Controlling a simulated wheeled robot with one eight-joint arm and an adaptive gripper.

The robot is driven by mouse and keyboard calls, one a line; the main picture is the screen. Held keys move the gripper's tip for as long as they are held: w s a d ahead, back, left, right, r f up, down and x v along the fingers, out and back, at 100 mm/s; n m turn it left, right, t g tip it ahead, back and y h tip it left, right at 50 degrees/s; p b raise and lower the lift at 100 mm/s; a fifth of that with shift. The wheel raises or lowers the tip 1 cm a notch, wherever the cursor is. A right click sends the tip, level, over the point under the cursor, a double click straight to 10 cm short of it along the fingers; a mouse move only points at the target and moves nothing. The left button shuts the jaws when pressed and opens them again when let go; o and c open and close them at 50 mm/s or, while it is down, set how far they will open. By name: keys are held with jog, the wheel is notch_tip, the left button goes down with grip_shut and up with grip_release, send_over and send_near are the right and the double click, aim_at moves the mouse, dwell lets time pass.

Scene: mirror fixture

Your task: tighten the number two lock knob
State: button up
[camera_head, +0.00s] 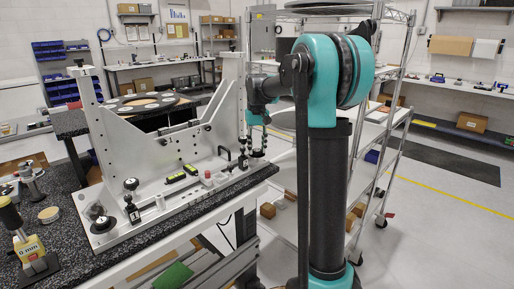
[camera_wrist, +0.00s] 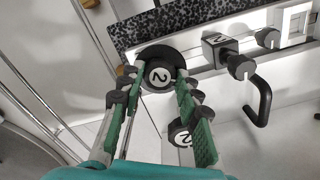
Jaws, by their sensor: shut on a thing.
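The number two lock knob (camera_wrist: 157,75) is a round black knob with a white disc marked "2", at the upper middle of the wrist view. My gripper (camera_wrist: 156,84) has its green-padded fingers on either side of the knob and is shut on it. A second, smaller round piece marked "2" (camera_wrist: 181,138) shows beside the right finger. In the head view my gripper (camera_head: 257,139) is at the right end of the silver fixture (camera_head: 155,160), small and partly hidden by my arm.
A black block marked "2" (camera_wrist: 220,48) and a black bent handle (camera_wrist: 260,100) stand right of the knob. In the head view, other black knobs (camera_head: 131,185) sit at the fixture's left end. A wire shelf rack (camera_head: 400,80) stands to the right.

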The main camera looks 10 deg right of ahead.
jog(key=m, duration=0.5)
jog(key=shift+m, duration=0.3)
jog(key=m, duration=0.5)
jog(key=shift+m, duration=0.3)
jog(key=o, duration=1.2)
jog(key=shift+c, duration=0.2)
